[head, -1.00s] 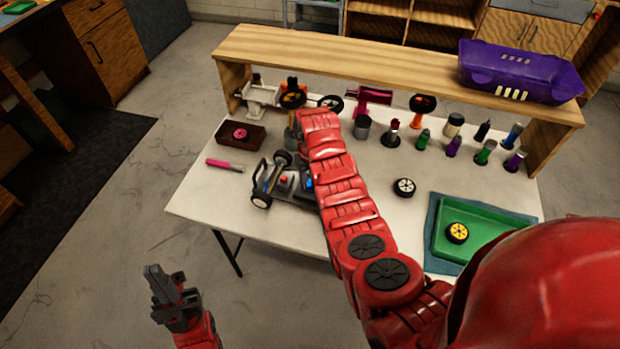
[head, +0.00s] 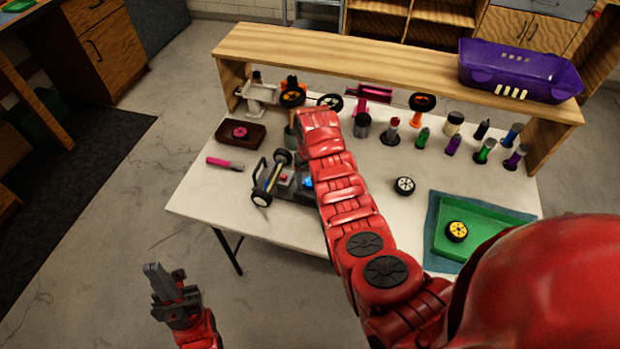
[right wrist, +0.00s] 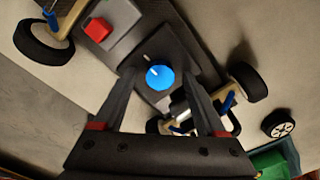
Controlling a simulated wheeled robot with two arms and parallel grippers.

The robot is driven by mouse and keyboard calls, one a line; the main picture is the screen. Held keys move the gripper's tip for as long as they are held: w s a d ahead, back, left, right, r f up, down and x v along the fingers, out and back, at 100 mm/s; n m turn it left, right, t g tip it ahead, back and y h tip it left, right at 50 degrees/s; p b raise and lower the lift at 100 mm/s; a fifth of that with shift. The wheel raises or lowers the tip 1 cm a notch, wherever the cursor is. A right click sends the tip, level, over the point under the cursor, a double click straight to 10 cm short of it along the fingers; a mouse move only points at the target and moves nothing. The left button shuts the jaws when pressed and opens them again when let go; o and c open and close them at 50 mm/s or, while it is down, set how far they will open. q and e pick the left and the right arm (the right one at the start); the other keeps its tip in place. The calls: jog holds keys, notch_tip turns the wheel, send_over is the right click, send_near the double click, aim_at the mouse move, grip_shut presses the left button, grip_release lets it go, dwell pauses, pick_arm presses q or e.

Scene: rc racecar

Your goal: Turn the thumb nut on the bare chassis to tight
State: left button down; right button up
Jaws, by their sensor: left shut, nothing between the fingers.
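The bare chassis (head: 272,187) lies on the white table, left of my right forearm in the head view, which hides part of it. The blue round thumb nut (right wrist: 160,77) sits on its dark plate (right wrist: 182,50) in the right wrist view and has a white mark pointing up and left. It shows as a small blue spot in the head view (head: 308,183). My right gripper (right wrist: 158,72) is open, one finger on each side of the nut, with gaps showing; its height over the nut is unclear. My left gripper (head: 154,272) is shut and empty, off the table's front left.
A red button (right wrist: 98,29) sits near the nut. A pink-handled tool (head: 225,164) and a brown box (head: 240,134) lie to the left. A loose wheel (head: 404,186) and a green tray (head: 490,240) are to the right. Bottles and a wooden shelf (head: 390,70) line the back.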

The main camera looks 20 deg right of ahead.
aim_at(310, 181)
jog(key=shift+r, duration=0.1)
notch_tip(310, 181, up, 5)
jog(key=shift+w+f+b, duration=0.15)
jog(key=shift+f+b, duration=0.05)
jog(key=shift+b, duration=0.5)
notch_tip(310, 181, up, 13)
jog(key=p, duration=0.2)
jog(key=shift+f, duration=0.15)
